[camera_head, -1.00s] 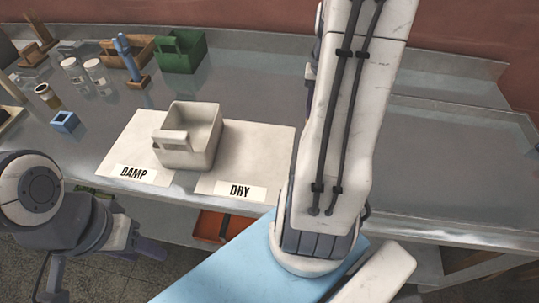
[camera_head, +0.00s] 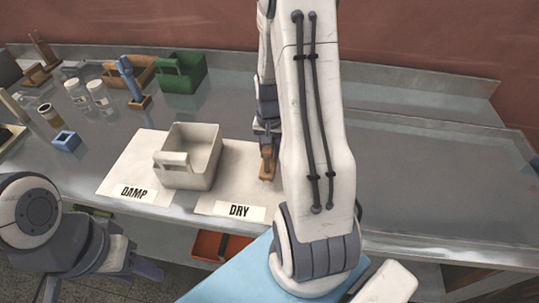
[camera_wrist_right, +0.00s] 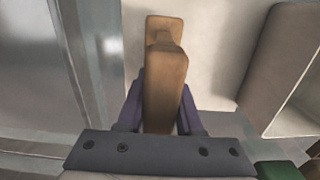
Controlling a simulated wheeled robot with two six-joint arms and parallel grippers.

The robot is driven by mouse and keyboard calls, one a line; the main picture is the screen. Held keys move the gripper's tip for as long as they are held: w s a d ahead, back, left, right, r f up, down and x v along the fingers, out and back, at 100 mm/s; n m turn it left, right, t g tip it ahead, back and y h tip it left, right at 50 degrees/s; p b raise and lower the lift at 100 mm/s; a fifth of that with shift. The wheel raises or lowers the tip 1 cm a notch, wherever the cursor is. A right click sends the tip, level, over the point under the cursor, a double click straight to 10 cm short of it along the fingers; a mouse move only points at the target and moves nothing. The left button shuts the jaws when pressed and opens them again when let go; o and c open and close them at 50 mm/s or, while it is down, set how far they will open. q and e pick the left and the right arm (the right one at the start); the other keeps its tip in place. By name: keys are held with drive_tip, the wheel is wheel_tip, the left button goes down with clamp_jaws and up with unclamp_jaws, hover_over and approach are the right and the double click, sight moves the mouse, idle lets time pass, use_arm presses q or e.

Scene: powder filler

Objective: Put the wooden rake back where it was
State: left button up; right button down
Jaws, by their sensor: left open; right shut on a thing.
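My right gripper (camera_head: 266,138) is shut on a brown wooden piece, seemingly the wooden rake (camera_head: 267,166), over the right part of the DRY sheet (camera_head: 240,180). In the right wrist view the wooden rake (camera_wrist_right: 165,65) sits between the two purple fingers (camera_wrist_right: 162,95). Whether it touches the sheet, I cannot tell. The right arm hides what lies behind it. My left gripper (camera_head: 145,271) is open and empty at the lower left, below the table's front edge.
A pale bin (camera_head: 189,157) stands across the two sheets, left of the rake. At the back left are a green crate (camera_head: 181,73), a wooden box (camera_head: 128,71), a blue-handled tool (camera_head: 131,82), jars (camera_head: 99,96) and a small blue box (camera_head: 66,141). The table's right side is clear.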

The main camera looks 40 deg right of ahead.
wheel_tip(320, 180, down, 2)
drive_tip(key=shift+f, duration=0.25)
drive_tip(key=shift+f, duration=0.2)
drive_tip(key=c, duration=0.6)
unclamp_jaws()
drive_tip(key=shift+o, duration=0.2)
drive_tip(key=shift+r, duration=0.1)
